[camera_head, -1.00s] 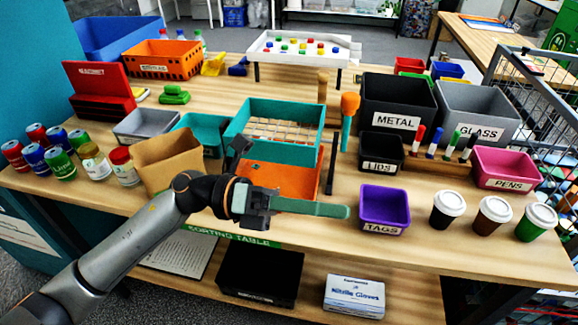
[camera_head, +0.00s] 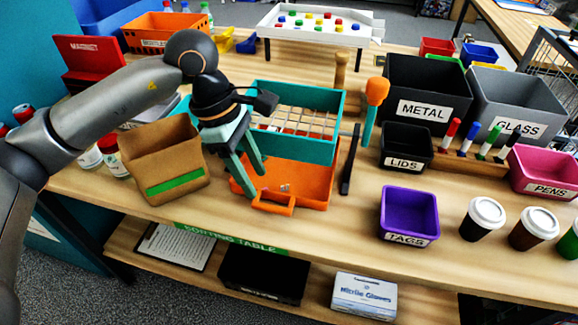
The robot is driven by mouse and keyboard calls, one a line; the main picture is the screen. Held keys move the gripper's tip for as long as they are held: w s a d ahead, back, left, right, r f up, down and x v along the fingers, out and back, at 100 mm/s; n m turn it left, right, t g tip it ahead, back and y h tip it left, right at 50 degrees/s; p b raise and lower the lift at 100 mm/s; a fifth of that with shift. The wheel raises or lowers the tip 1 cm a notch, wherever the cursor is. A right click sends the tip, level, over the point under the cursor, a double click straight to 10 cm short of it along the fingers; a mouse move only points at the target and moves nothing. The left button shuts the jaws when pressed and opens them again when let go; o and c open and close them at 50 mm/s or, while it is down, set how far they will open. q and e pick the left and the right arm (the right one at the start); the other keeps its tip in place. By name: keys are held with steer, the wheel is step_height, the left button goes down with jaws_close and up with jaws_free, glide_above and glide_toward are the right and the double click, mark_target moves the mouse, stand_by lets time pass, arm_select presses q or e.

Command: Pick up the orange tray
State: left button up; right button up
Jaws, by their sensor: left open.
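The orange tray (camera_head: 310,190) sits on the wooden table in front of the teal crate. It is shallow, with an orange handle loop at its front edge. My left gripper (camera_head: 249,180) points down over the tray's left part, with its two teal fingers apart and nothing seen between them. The fingertips are close to the tray's left front, near the handle; whether they touch it I cannot tell. The gripper hides part of the tray's left side. My right gripper is not in view.
A brown box (camera_head: 160,165) with a green strip stands just left of the tray. The teal crate (camera_head: 335,130) with a wire grid is behind it. A dark bar (camera_head: 350,160) and the purple TAGS bin (camera_head: 409,215) are to the right. Bare table lies in front.

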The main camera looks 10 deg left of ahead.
mark_target(271, 207)
arm_select(q)
steer(key=x, duration=0.8)
steer(key=shift+w+d+p, duration=0.1)
steer(key=shift+p, duration=0.2)
jaws_close()
stand_by(1.1)
